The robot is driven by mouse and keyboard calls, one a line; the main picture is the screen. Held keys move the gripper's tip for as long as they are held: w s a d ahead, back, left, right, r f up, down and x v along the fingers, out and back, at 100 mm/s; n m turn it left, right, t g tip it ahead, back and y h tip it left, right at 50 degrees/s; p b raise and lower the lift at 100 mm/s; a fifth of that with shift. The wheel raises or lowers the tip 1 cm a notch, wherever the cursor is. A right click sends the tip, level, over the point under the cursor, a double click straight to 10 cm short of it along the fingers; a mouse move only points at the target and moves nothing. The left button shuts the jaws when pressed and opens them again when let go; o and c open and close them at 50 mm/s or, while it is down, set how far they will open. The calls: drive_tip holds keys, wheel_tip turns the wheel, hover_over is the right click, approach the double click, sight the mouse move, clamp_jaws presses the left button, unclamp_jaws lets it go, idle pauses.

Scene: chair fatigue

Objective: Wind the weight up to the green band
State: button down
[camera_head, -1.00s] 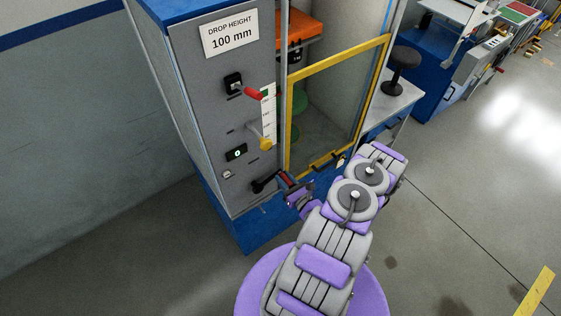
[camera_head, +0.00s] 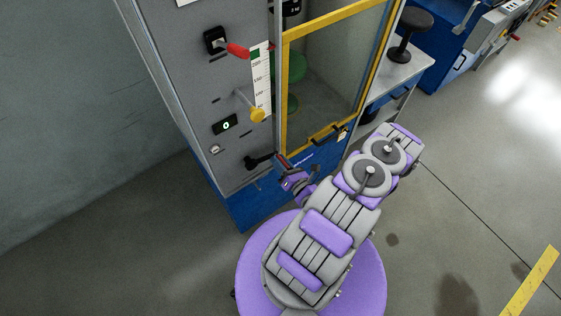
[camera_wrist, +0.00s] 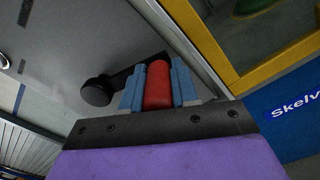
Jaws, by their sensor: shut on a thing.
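My gripper (camera_wrist: 158,88) is shut on the red grip (camera_wrist: 158,84) of a black crank (camera_wrist: 100,90). A blue finger lies on each side of the grip. In the head view my gripper (camera_head: 287,168) is at the crank (camera_head: 257,161), low on the grey panel's right side. A white scale (camera_head: 261,85) on the panel has a green band (camera_head: 256,52) near its top. The weight cannot be made out clearly; only a dark marked block (camera_head: 291,6) shows at the top edge behind the door.
A yellow-framed clear door (camera_head: 284,90) stands right of the panel, with green round parts (camera_head: 296,65) behind it. Floor at right is open.

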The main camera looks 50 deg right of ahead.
drive_tip(key=shift+d+f, duration=0.1)
drive_tip(key=shift+d, duration=0.05)
drive_tip(key=c, duration=0.9)
unclamp_jaws()
drive_tip(key=shift+s+d, duration=0.1)
drive_tip(key=shift+o, duration=0.2)
